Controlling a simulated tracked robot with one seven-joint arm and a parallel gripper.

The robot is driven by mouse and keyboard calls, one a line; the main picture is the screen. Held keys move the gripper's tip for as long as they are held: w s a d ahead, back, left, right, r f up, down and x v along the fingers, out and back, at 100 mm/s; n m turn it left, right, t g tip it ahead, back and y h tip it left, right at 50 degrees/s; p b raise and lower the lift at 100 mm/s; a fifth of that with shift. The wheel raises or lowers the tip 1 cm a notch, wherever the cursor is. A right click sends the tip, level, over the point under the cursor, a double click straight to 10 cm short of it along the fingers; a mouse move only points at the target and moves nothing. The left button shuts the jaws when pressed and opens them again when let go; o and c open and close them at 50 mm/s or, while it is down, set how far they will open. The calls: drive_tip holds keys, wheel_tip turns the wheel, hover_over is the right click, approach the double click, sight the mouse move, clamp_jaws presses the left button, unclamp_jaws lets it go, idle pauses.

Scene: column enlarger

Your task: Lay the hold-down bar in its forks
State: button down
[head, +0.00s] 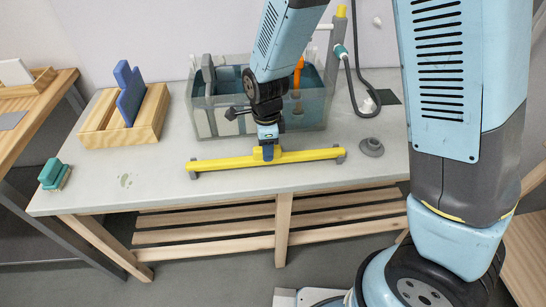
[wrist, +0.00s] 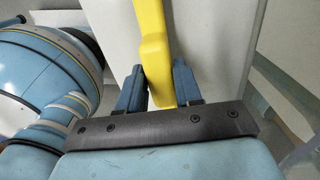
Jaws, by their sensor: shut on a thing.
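The yellow hold-down bar (head: 225,162) stretches left to right along the front part of the grey bench top. A small grey piece shows at its left end (head: 193,169) and another at its right end (head: 340,155); I cannot tell whether these are the forks or parts of the bar. My gripper (head: 268,152) points down and is shut on the bar near its middle. In the wrist view the blue fingers of my gripper (wrist: 157,82) stand on both sides of the yellow bar (wrist: 152,45). Any gap under the bar is too small to tell.
A clear tank (head: 310,108) of liquid stands behind the bar, with an orange-handled tool (head: 298,72) in it. A wooden rack (head: 150,115) with blue boards stands left. A grey knob-like piece (head: 371,147) sits right of the bar.

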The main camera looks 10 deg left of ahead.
drive_tip(key=shift+r, duration=0.4)
idle(0.5)
drive_tip(key=shift+r, duration=2.8)
